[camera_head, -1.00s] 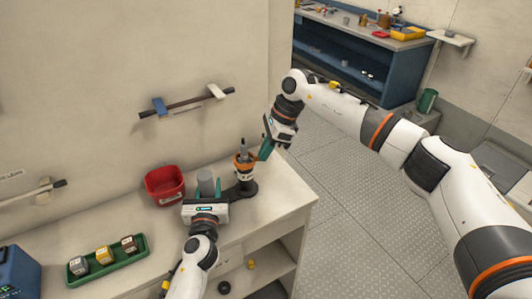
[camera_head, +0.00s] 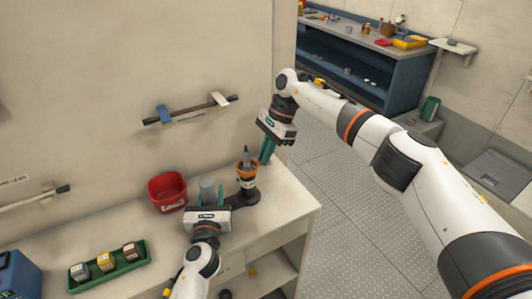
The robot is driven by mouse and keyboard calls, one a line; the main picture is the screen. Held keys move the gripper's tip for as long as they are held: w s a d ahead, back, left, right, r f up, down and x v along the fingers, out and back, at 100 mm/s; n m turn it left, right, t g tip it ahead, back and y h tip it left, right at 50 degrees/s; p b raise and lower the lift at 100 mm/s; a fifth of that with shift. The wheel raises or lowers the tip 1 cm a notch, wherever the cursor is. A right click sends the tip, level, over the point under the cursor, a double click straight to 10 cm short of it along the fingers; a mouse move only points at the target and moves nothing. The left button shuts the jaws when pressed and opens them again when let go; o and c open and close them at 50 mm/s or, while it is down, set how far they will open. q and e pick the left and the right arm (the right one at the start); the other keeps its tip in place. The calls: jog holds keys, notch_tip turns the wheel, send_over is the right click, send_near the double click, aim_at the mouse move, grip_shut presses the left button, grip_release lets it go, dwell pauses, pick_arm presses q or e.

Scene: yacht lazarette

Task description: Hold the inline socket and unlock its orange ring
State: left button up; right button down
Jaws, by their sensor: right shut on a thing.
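The inline socket (camera_head: 248,184) stands upright near the right end of the bench, dark with a light band and an orange ring (camera_head: 247,169) near its top. A grey plug-like part rises out of the ring. My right gripper (camera_head: 266,158) reaches down from the upper right, its teal fingers shut at the ring's right side; the exact contact is hard to see. My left gripper (camera_head: 219,195) is in front of a grey cylinder (camera_head: 207,186), left of the socket. Its body hides most of its fingers, so its opening does not show.
A red bin (camera_head: 168,192) stands behind and left of my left gripper. A green tray (camera_head: 108,267) with several small blocks lies at the bench's left. A wall-mounted bar (camera_head: 190,112) is above. Floor is open right of the bench; a blue workbench (camera_head: 360,80) stands farther back.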

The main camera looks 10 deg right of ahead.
jog(key=c, duration=1.6)
grip_release()
jog(key=shift+o, duration=0.2)
jog(key=shift+r, duration=0.1)
jog(key=v, duration=1.2)
pick_arm(q)
jog(key=o, duration=1.3)
jog(key=shift+s, duration=0.1)
